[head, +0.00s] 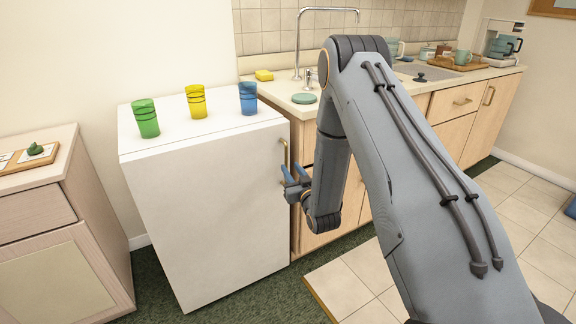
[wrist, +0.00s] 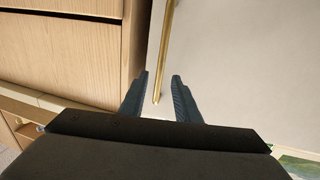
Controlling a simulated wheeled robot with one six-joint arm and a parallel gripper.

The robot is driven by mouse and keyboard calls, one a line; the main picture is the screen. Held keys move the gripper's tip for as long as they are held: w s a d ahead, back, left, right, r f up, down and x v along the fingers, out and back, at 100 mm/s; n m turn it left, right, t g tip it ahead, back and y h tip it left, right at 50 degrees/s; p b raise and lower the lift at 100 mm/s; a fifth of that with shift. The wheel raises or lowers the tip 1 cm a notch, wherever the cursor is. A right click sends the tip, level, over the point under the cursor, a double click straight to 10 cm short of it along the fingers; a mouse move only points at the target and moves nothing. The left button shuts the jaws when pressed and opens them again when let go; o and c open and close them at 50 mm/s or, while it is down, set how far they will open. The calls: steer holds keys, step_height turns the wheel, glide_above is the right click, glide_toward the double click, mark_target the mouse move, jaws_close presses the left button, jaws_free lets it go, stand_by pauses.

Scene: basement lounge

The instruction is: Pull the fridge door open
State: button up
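The white fridge (head: 205,210) stands left of the counter, and its door (head: 215,200) looks shut. A thin upright brass handle (head: 285,153) is at the door's right edge. My gripper (head: 291,172) is at the lower part of this handle. In the wrist view the two dark fingers of my gripper (wrist: 161,77) are apart. The brass handle (wrist: 165,50) runs down between them, with its lower end near the finger bases. Gaps show on both sides of the handle, so the fingers do not look closed on it.
Green (head: 145,118), yellow (head: 196,101) and blue (head: 248,98) cups stand on the fridge top. Wooden counter cabinets (head: 320,235) adjoin the fridge on the right. A wooden cabinet (head: 60,240) stands at left. Dark green carpet (head: 160,285) lies before the fridge.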

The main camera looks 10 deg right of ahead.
mark_target(287, 162)
steer(key=shift+w+a, duration=0.15)
steer(key=shift+w, duration=0.9)
steer(key=shift+w+a, duration=0.1)
steer(key=shift+w, duration=0.95)
steer(key=shift+c, duration=0.4)
jaws_close()
